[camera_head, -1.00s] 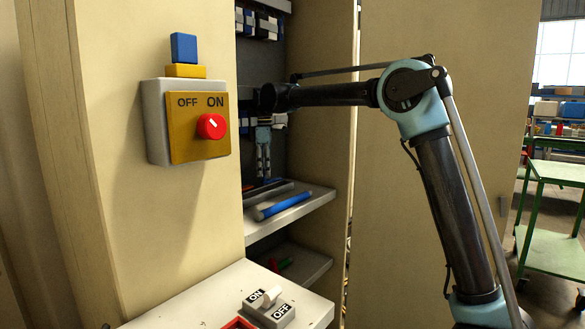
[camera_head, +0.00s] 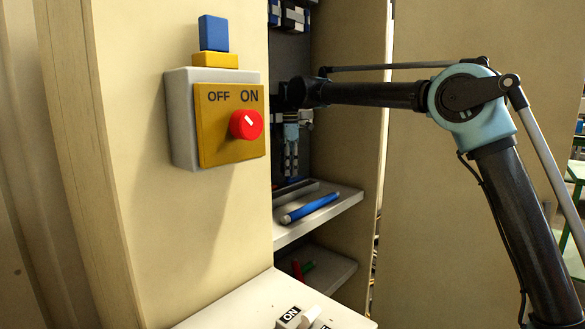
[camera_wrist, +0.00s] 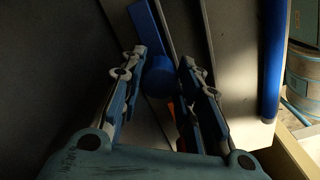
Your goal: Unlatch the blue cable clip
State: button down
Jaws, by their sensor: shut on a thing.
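My gripper (camera_head: 291,168) points down inside the open cabinet, above its shelf. In the wrist view its two fingers (camera_wrist: 158,82) stand on either side of a blue round-ended piece (camera_wrist: 158,76) and are shut on it. I cannot tell whether this piece is part of the blue cable clip. A blue strip (camera_wrist: 146,28) shows just beyond it. In the head view the held piece is too small and dark to make out.
A blue rod (camera_head: 310,208) lies on the cabinet shelf (camera_head: 340,212) to the right of my gripper. Blue and white modules (camera_head: 288,16) are mounted higher up. A switch box (camera_head: 183,120) with a red knob (camera_head: 246,124) is on the left panel. Cabinet walls stand close on both sides.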

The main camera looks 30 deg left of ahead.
jog(key=shift+w, duration=0.4)
jog(key=c, duration=1.2)
grip_release()
jog(key=shift+w+f, duration=0.1)
jog(key=shift+s, duration=0.25)
notch_tip(320, 180, up, 12)
jog(key=shift+w, duration=0.1)
